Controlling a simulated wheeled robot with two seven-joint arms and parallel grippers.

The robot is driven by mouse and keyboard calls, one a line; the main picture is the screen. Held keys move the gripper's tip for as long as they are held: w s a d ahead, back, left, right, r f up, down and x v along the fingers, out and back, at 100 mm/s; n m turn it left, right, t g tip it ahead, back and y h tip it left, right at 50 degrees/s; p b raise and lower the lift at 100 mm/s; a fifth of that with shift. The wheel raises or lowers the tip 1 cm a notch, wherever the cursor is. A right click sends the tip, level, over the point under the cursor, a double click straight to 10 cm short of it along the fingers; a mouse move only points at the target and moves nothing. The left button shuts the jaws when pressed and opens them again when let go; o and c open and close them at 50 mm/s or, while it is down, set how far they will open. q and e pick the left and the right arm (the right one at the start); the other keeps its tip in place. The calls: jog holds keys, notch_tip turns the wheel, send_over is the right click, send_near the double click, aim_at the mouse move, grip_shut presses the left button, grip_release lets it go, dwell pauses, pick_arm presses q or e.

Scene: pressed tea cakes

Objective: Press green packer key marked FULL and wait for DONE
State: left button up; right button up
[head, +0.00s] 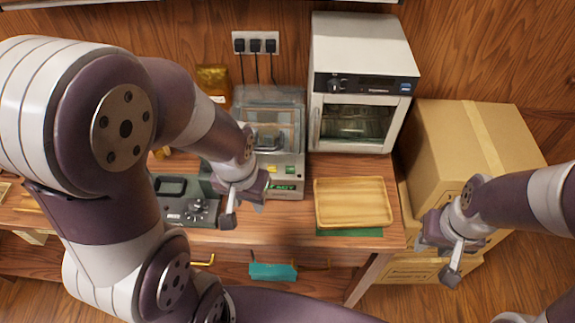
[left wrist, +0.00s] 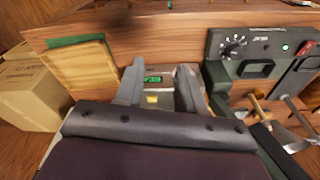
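The packer (head: 268,105), a grey machine with a clear lid, stands at the back middle of the table. Its front has a green key (head: 290,169), a yellow key (head: 275,170) and a lit green display (head: 286,187) whose text I cannot read surely. In the left wrist view the display (left wrist: 152,79) and yellow key (left wrist: 152,99) show between my fingers; I cannot make out the green key there. My left gripper (head: 245,208) is open and empty, in front of the packer, apparently above the table. My right gripper (head: 438,258) is open and empty, right of the table.
A wooden tray (head: 353,218) on a green mat (head: 348,232) lies right of the packer. A white oven (head: 362,80) stands behind it. A dark device with a dial (head: 190,209) is left of my left gripper. Cardboard boxes (head: 470,140) stand at the right.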

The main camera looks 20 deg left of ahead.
dwell(0.3)
pick_arm(q)
grip_shut()
dwell(1.6)
